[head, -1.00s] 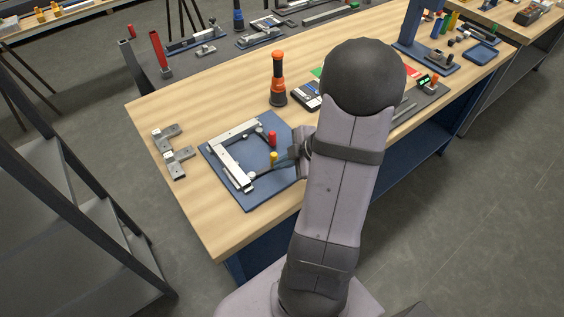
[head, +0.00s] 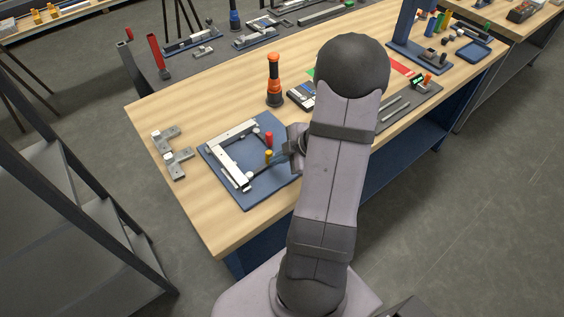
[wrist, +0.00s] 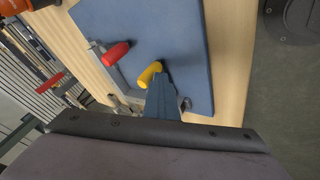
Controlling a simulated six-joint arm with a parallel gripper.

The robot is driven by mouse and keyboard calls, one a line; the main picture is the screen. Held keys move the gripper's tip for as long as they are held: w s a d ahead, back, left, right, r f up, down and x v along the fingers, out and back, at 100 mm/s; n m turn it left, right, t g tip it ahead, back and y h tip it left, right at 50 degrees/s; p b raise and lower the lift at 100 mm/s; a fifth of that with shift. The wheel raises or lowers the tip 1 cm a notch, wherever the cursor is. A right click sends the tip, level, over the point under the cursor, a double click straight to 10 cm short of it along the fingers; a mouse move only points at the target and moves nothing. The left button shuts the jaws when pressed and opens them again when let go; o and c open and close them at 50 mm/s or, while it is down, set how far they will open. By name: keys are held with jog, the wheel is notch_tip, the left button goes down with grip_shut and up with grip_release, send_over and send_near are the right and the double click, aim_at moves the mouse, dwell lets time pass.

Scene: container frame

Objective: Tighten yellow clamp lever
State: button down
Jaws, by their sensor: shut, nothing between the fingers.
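The yellow clamp lever (head: 268,157) stands at the near inner side of a white and grey clamp frame (head: 232,150) on a blue plate (head: 260,198). In the wrist view, the yellow lever (wrist: 148,74) is tilted and lies just left of the tips of my gripper (wrist: 162,82). My gripper is shut and empty, its blue fingers together. The fingertips look very close to the lever; I cannot tell whether they touch. In the head view my gripper (head: 276,161) is small and partly hidden by my wrist. A red lever (head: 269,139) stands beyond the yellow one.
Grey metal blocks (head: 173,153) lie left of the plate. An orange and black tool (head: 274,80) stands behind it, with a dark meter (head: 301,96) beside it. My arm hides part of the bench on the right. The near left of the bench (head: 222,215) is clear.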

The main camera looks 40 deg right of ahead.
aim_at(284, 180)
jog(key=shift+w+d+r, duration=0.2)
jog(key=shift+s+f, duration=0.1)
jog(key=shift+s, duration=0.4)
jog(key=s, duration=0.2)
jog(key=shift+s+a, duration=0.3)
jog(key=shift+s, duration=0.1)
jog(key=p+v, duration=0.1)
jog(key=v, duration=0.9)
jog(key=shift+d, duration=0.3)
jog(key=shift+f, duration=0.1)
